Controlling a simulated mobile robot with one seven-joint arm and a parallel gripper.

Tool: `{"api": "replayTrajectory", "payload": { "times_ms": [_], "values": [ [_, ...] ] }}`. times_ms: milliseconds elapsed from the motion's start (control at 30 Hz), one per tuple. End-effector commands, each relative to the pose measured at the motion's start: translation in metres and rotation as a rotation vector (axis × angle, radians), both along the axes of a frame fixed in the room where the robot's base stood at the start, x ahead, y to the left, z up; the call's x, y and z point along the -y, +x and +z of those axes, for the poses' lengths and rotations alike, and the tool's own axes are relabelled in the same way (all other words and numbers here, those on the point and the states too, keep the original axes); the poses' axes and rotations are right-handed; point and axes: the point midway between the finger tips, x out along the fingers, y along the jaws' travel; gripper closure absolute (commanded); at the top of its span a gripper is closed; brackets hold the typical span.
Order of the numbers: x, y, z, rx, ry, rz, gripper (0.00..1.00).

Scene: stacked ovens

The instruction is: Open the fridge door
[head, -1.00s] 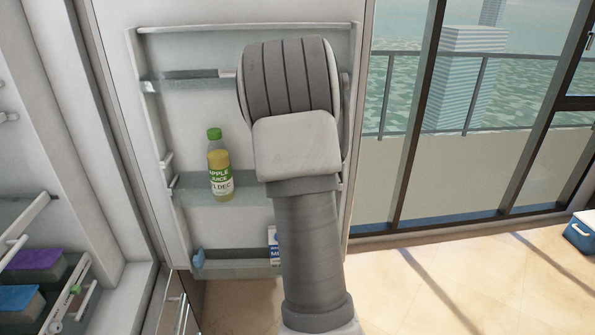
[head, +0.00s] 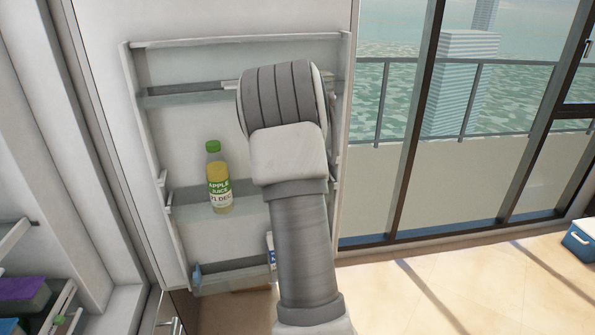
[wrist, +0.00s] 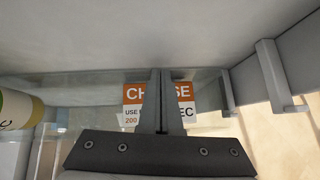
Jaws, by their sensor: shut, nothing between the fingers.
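The fridge door (head: 105,85) stands wide open in the head view, its inner side with shelves facing me. A bottle of apple juice (head: 218,180) stands upright on its middle shelf. My arm reaches up in front of the door and hides part of the shelves; my gripper is hidden in the head view. In the wrist view my gripper (wrist: 160,75) is shut and empty, its fingers together among the door's shelves. A cheese pack (wrist: 133,93) with an orange and white label shows behind the fingers. I cannot tell whether the fingers touch it.
The fridge interior with shelves and packs (head: 22,290) is at the left. A large window with dark frames (head: 415,120) is at the right. A blue box (head: 582,238) lies on the tiled floor (head: 430,285), which is otherwise clear there.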

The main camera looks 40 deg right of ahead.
Motion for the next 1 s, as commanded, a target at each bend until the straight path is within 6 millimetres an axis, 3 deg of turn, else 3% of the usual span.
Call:
{"api": "replayTrajectory", "payload": {
  "times_ms": [1000],
  "values": [
    [-0.0047, 0.0026, 0.0003, 0.0, 0.001, 0.001, 1.0]
  ]
}}
